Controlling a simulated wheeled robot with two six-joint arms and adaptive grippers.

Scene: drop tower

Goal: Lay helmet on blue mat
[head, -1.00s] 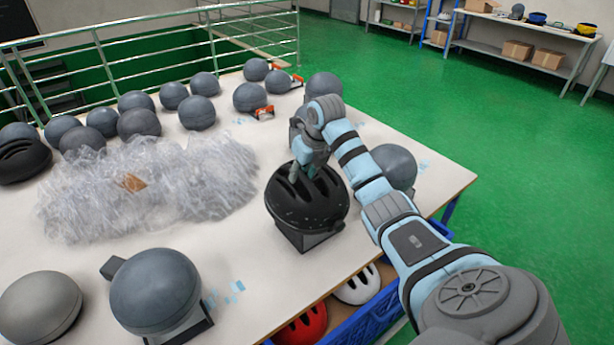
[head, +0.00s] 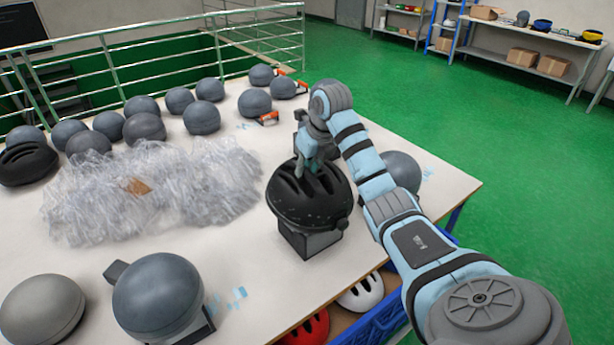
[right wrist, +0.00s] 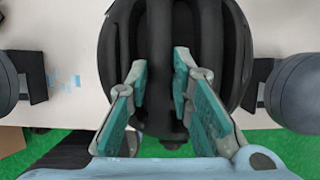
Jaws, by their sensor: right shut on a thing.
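A black vented helmet (head: 300,212) is over a dark block-shaped stand (head: 306,242) near the table's right front edge. My right gripper (head: 312,168) reaches down from above and is shut on the helmet's ribs. In the right wrist view the two teal-padded fingers (right wrist: 160,62) straddle a rib in the middle of the black helmet (right wrist: 222,42). Whether the helmet touches the stand or is slightly above it is hard to tell. No blue mat shows in these views. My left gripper is out of view.
Crumpled clear plastic wrap (head: 165,190) covers the table's middle left. Several grey head forms stand around, including one close at the right (head: 402,172) and one at front left (head: 158,290). A blue crate (head: 385,315) with a red helmet (head: 310,328) and a white one (head: 360,292) is below the front edge.

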